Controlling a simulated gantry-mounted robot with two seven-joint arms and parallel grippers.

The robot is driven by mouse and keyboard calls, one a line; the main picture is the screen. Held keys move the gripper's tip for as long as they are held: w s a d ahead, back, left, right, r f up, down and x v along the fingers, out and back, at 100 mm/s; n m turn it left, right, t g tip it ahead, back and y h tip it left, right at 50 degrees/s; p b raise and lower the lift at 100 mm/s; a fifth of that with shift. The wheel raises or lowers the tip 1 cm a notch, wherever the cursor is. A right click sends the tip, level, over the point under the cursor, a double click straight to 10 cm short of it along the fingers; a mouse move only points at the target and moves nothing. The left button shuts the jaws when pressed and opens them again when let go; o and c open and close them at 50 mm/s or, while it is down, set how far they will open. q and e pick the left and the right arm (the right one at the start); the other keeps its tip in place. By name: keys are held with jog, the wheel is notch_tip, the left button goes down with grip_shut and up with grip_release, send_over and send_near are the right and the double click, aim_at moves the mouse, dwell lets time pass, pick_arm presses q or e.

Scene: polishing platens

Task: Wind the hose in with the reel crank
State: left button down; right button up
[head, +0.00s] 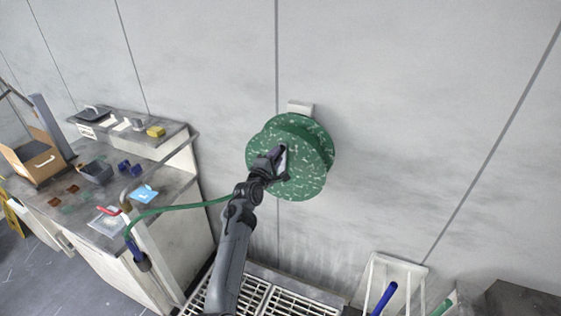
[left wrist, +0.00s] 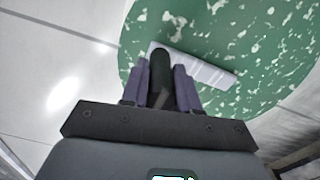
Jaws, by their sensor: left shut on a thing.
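The green, white-flecked hose reel (head: 310,165) is mounted on the grey wall in the head view. Its face also fills the upper right of the left wrist view (left wrist: 265,50). The pale flat crank arm (left wrist: 205,68) lies across that face, with a dark crank handle (left wrist: 160,72) at one end. My left gripper (head: 277,157) is at the reel's face. In the left wrist view its two fingers (left wrist: 160,88) are shut on the crank handle. My right gripper is not in view.
A bench (head: 185,165) on the left holds a cardboard box (head: 38,160), a grey bin (head: 96,171), a yellow block (head: 156,131) and a blue cloth or card (head: 143,194). A white grating (head: 290,301) lies below the reel. A white rack (head: 398,272) with a blue-handled tool stands at lower right.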

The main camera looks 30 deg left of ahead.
pick_arm(q)
jog(key=shift+s+a+f+n+b, duration=0.25)
jog(key=shift+a+n, duration=0.5)
jog(key=shift+a, duration=0.2)
jog(key=shift+s+a+f+n+b, duration=0.1)
jog(key=shift+a+f+n, duration=0.1)
jog(key=shift+a+n, duration=0.65)
jog(key=shift+s+a+f+n+b, duration=0.25)
jog(key=shift+a+n, duration=0.35)
jog(key=shift+a, duration=0.45)
jog(key=c, duration=0.8)
grip_release()
jog(key=shift+c, duration=0.2)
jog(key=shift+w, duration=0.1)
jog(key=shift+d, duration=0.1)
